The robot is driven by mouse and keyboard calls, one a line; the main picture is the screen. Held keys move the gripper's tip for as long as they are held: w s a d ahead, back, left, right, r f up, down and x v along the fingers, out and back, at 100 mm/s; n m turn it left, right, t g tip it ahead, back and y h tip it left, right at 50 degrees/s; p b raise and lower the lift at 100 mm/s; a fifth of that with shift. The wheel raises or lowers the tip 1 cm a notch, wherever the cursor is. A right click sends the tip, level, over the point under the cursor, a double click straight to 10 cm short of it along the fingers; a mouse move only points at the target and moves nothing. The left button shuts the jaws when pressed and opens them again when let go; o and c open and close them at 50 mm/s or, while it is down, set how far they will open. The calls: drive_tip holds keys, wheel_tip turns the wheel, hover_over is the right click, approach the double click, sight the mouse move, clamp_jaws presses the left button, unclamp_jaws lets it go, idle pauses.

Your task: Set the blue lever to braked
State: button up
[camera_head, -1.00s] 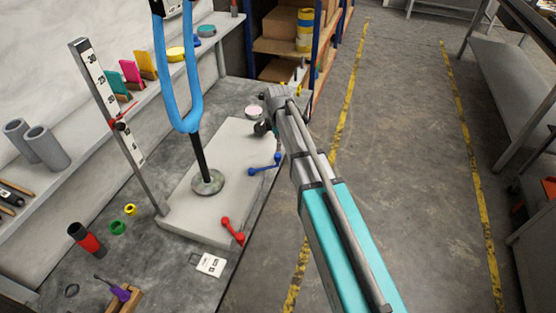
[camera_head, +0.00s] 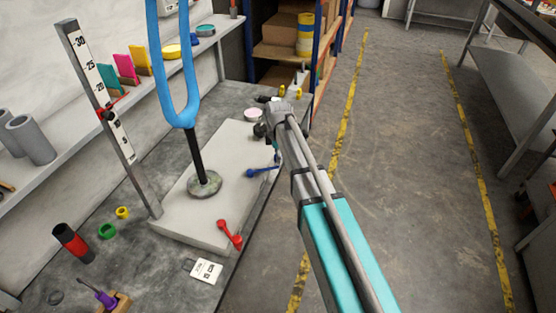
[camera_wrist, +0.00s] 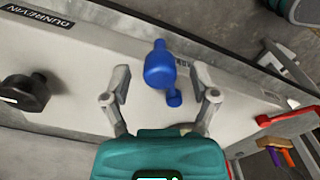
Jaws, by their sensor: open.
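The blue lever (camera_head: 262,172) sits at the right edge of a pale base plate (camera_head: 232,150) in the head view, lying roughly sideways. In the wrist view the blue lever (camera_wrist: 160,68) shows its round knob large, with a smaller blue end below it. My gripper (camera_wrist: 167,82) is open, one finger on each side of the lever with gaps showing. Whether a finger touches it I cannot tell. A small dark label beside the lever is partly hidden by the knob. In the head view my arm hides most of the gripper.
A red lever (camera_head: 230,235) is at the plate's near corner. A black knob (camera_wrist: 25,92) stands on the plate. A blue fork (camera_head: 180,95) rises on a post from the plate. A scale post (camera_head: 108,115) stands left. A padlock-shaped tag (camera_head: 203,270) lies in front.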

drive_tip(key=shift+f, duration=0.25)
drive_tip(key=shift+c, duration=0.3)
clamp_jaws()
